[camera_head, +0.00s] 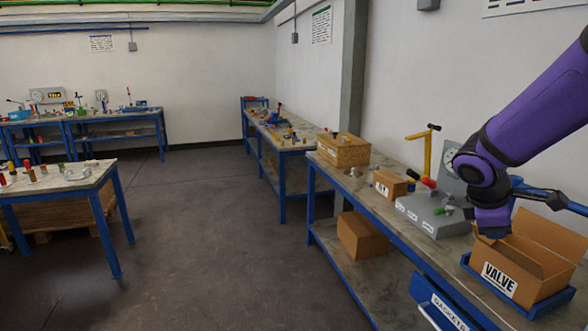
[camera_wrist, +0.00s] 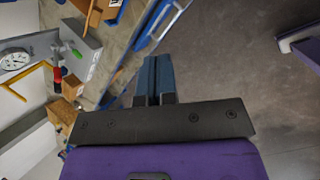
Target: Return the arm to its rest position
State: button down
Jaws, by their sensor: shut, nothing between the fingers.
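My purple arm (camera_head: 535,105) reaches in from the right edge in the head view, bent at a dark joint above the workbench. My gripper (camera_head: 574,207) is partly seen at the right, above the open cardboard box marked VALVE (camera_head: 520,265). In the wrist view my gripper (camera_wrist: 157,62) has its blue fingers together, with nothing between them. The fingers lie over the bench edge and bare floor in that view and touch nothing that I can see.
A grey block with red and green handles (camera_head: 432,214), a small carton (camera_head: 390,184), a yellow crank stand (camera_head: 418,155) and a gauge (camera_head: 451,158) stand on the right bench (camera_head: 375,205). A blue drawer (camera_head: 440,305) is below. The floor (camera_head: 210,220) to the left is clear.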

jog(key=s+a+r+m+t+y, duration=0.1)
jog(key=s+a+r+m+y, duration=0.2)
jog(key=s, duration=0.6)
jog(key=s+a+r+m+t+y, duration=0.2)
jog(key=s+a+r+m+y, duration=0.1)
jog(key=s+a+r+m, duration=0.3)
jog(key=s+r+m, duration=0.2)
jog(key=s+m, duration=0.1)
jog(key=s, duration=0.1)
jog(key=shift+a, duration=0.2)
jog(key=shift+r, duration=0.1)
